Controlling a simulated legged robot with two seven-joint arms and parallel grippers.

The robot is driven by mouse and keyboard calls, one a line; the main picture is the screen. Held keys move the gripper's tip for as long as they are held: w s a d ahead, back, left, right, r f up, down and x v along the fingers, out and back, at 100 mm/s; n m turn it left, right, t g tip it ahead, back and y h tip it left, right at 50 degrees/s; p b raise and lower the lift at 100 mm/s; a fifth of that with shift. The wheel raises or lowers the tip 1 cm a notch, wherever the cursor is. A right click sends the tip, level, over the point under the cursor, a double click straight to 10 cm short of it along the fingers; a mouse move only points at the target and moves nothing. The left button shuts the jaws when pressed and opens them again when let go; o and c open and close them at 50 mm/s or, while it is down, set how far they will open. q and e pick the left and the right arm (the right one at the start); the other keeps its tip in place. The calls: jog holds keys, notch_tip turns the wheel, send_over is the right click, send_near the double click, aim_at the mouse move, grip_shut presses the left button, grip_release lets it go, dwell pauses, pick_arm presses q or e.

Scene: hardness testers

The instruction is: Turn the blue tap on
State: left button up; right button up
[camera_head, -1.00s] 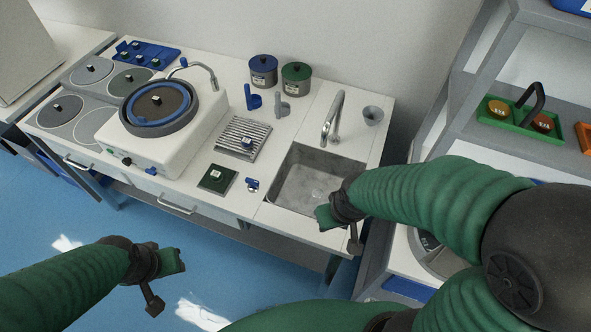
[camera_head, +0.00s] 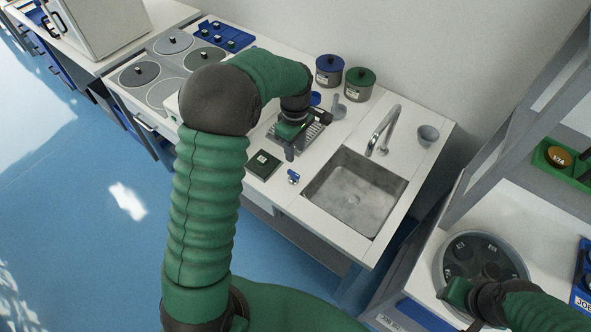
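A small blue-and-white fitting (camera_head: 293,177) sits near the counter's front edge, left of the sink; it may be the blue tap, but it is too small to be sure. The only faucet showing clearly is the silver one (camera_head: 382,130) at the sink, with no blue visible. My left gripper (camera_head: 290,143) points down over the ribbed tray, behind and above the blue fitting and apart from it; its fingers are too dark to tell open or shut. My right gripper (camera_head: 458,296) is at the lower right by a round dark holder; its opening is unclear.
The sink (camera_head: 354,192) is empty. Blue-lidded (camera_head: 328,70) and green-lidded (camera_head: 359,84) pots stand at the back. A dark green square pad (camera_head: 263,164) lies left of the fitting. The round holder (camera_head: 482,256) sits on the right bench.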

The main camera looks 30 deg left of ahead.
aim_at(293, 173)
pick_arm(q)
jog(key=f, duration=0.4)
jog(key=a+f, duration=0.1)
jog(key=f, duration=0.6)
jog(key=shift+w+a+f, duration=0.1)
jog(key=shift+a+f, duration=0.15)
jog(key=shift+f, duration=0.2)
jog(key=shift+d, duration=0.5)
jog(key=shift+c, duration=0.2)
jog(key=c, duration=0.5)
jog(key=shift+a, duration=0.1)
grip_shut()
jog(key=shift+a, duration=0.15)
